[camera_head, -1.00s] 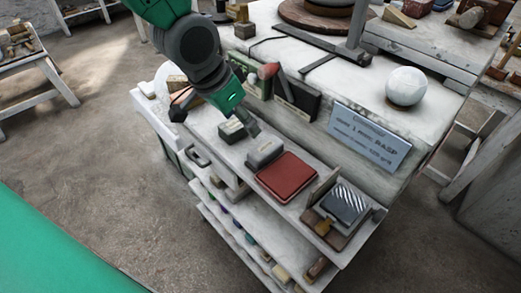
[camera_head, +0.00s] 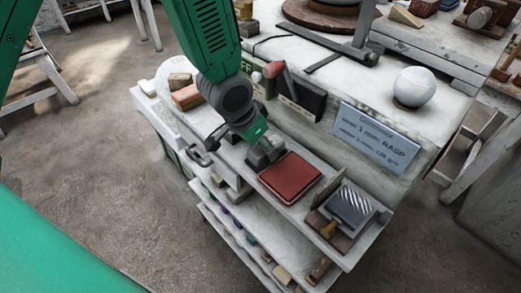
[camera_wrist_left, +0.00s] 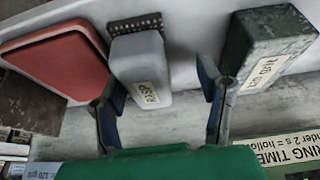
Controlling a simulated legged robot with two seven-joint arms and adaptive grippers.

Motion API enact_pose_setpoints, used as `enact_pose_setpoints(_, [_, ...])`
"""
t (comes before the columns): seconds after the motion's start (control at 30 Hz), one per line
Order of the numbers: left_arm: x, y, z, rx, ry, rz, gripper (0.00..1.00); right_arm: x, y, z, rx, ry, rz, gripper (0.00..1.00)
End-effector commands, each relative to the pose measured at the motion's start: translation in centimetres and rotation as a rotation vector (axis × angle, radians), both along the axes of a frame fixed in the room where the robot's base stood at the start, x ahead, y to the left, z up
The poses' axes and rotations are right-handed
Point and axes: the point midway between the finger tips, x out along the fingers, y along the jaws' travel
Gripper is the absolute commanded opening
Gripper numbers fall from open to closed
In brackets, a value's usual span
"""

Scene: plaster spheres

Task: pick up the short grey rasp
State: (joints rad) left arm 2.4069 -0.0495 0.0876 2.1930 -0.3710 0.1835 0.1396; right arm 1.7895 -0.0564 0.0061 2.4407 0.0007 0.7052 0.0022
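A light grey block (camera_wrist_left: 140,62) with a paper label and a dark toothed strip at its far end looks like the short grey rasp. In the head view this grey rasp (camera_head: 267,155) lies on the shelf left of a red pad, partly hidden by my left gripper (camera_head: 258,140). In the left wrist view my left gripper (camera_wrist_left: 163,88) is open, its fingers on either side of the rasp's near end. The left finger is close to the rasp; a wider gap shows on the right. Contact cannot be told. My right gripper is not in view.
The red pad (camera_head: 290,177) sits close beside the rasp. A dark grey labelled block (camera_wrist_left: 262,50) stands on its other side. A diagonally ridged block (camera_head: 351,204) is at the shelf's right end. A sign (camera_head: 375,137) and a white sphere (camera_head: 413,87) are behind.

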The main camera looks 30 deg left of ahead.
Motion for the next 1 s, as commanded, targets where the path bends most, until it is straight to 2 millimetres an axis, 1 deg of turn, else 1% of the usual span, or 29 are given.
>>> enact_pose_setpoints(0.1, [0.0, -0.8, 0.2, 0.008, -0.002, -0.004, 0.6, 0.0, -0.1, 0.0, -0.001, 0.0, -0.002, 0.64])
enact_pose_setpoints(0.27, [0.1, -0.6, 0.1, 0.006, -0.001, -0.004, 0.6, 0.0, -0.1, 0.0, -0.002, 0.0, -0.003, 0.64])
enact_pose_setpoints(0.37, [0.1, 0.0, 0.0, -0.001, -0.001, -0.004, 0.3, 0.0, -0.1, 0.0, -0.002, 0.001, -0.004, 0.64])
enact_pose_setpoints(0.4, [0.1, 0.1, -0.1, -0.003, -0.001, -0.004, 0.16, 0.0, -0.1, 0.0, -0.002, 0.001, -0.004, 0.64])
enact_pose_setpoints(0.43, [0.0, 0.2, -0.2, -0.006, 0.0, -0.005, 0.05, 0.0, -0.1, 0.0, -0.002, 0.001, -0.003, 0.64])
enact_pose_setpoints(0.47, [0.0, 0.3, -0.2, -0.009, 0.0, -0.006, 0.0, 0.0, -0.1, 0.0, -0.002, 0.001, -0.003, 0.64])
enact_pose_setpoints(0.6, [-0.1, 0.4, -0.4, -0.011, 0.005, -0.006, 0.0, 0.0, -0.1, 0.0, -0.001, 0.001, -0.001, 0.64])
enact_pose_setpoints(0.9, [-0.2, -0.4, -0.3, 0.005, 0.011, -0.005, 0.0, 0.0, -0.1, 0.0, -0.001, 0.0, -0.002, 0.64])
enact_pose_setpoints(1.0, [-0.1, -0.4, 0.1, 0.003, 0.009, -0.006, 0.0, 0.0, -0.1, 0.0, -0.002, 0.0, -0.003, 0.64])
